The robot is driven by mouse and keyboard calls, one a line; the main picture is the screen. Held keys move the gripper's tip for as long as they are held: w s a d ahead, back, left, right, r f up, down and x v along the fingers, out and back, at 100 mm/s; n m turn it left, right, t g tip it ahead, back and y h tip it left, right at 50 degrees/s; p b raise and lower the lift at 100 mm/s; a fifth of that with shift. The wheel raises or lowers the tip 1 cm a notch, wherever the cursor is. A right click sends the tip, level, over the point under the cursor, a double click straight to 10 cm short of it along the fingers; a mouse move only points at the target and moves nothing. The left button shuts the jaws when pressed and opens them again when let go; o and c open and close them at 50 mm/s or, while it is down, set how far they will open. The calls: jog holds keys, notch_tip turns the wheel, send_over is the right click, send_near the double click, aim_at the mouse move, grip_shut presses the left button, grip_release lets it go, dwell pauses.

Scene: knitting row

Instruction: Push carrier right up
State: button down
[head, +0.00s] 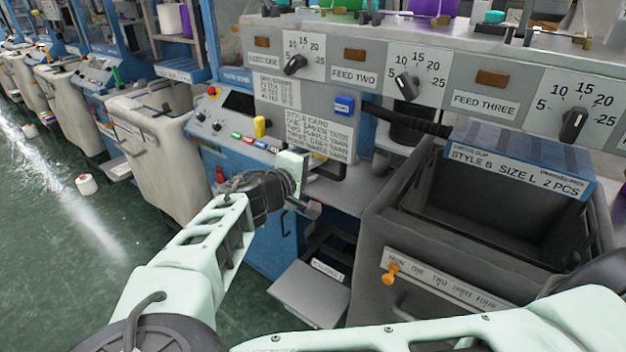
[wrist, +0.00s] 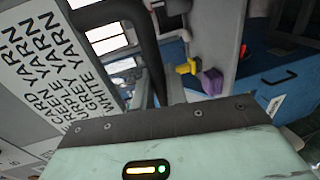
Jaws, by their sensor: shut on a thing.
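My gripper (head: 307,203) is in front of the machine, just below the style card, in the head view. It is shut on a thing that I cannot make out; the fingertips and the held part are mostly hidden. In the wrist view only its pale housing (wrist: 180,155) with a dark plate shows along the bottom. I cannot clearly pick out the carrier. A small purple block (wrist: 212,82) and a yellow block (wrist: 187,68) show beyond the gripper in the wrist view. A thick dark bar (wrist: 145,45) runs past the style card (wrist: 45,60).
The front panel has several dials, such as the one beside FEED TWO (head: 405,84). A low grey tray (head: 310,293) is below the gripper.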

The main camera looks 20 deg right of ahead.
aim_at(310, 65)
notch_tip(310, 65, up, 22)
jog(key=p, duration=0.9)
jog(key=shift+r, duration=0.15)
jog(key=shift+w+r+p, duration=0.1)
jog(key=shift+p, duration=0.2)
jog(key=c, duration=1.5)
grip_release()
jog(key=shift+a, duration=0.15)
